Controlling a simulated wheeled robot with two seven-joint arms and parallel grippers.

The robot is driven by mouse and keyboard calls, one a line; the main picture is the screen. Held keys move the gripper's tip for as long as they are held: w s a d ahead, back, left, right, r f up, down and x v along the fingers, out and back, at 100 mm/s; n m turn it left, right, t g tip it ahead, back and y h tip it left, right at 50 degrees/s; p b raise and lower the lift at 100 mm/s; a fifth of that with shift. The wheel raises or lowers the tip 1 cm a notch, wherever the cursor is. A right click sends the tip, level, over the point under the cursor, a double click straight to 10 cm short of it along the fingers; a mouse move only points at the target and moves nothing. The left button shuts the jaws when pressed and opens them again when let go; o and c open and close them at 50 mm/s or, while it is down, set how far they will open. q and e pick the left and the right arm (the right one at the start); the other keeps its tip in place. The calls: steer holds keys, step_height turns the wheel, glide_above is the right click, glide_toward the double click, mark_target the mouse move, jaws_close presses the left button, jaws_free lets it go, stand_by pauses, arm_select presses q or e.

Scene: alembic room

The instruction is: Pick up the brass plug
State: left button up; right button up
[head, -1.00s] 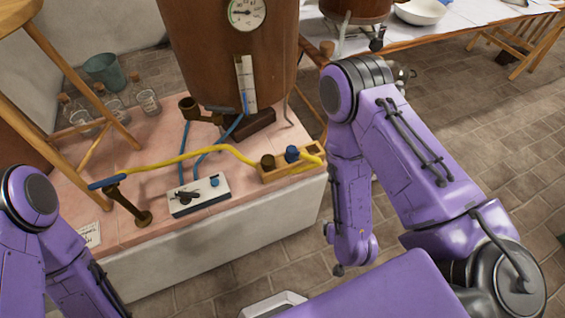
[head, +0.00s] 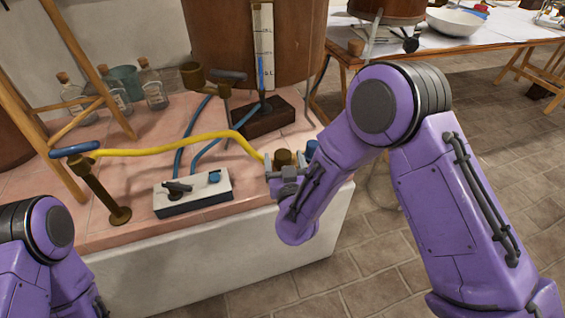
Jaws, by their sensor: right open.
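The brass plug (head: 283,157), a short dark-gold cylinder, stands at the right front of the pink tiled bench, where the yellow hose ends. My right gripper (head: 285,163) is open at the plug, with its grey fingers on either side of it in the picture. Whether they touch it I cannot tell. The wooden holder seen there earlier is mostly hidden behind my right gripper and forearm. A blue plug (head: 311,148) shows just right of the brass one. My left arm is at the lower left; its gripper is out of view.
A white valve box (head: 193,194) sits left of my right gripper. The yellow hose (head: 175,147) runs to a brass standpipe (head: 105,190) with a blue handle. A large copper vessel (head: 215,45) stands behind. Glass bottles (head: 115,90) stand at the back left.

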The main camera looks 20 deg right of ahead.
mark_target(282, 149)
steer(key=w, duration=0.3)
steer(key=shift+w+d, duration=0.3)
steer(key=shift+w, duration=0.05)
steer(key=c, duration=1.1)
steer(key=shift+c, duration=0.2)
steer(key=shift+r, duration=0.1)
steer(key=shift+r, duration=0.3)
step_height(282, 149, up, 3)
steer(key=shift+f+p, duration=0.15)
steer(key=shift+p, duration=0.3)
steer(key=s+r+p, duration=0.5)
steer(key=s+r, duration=0.4)
steer(key=s, duration=0.5)
steer(key=shift+a+r+p, duration=0.3)
steer(key=shift+a+p, duration=0.1)
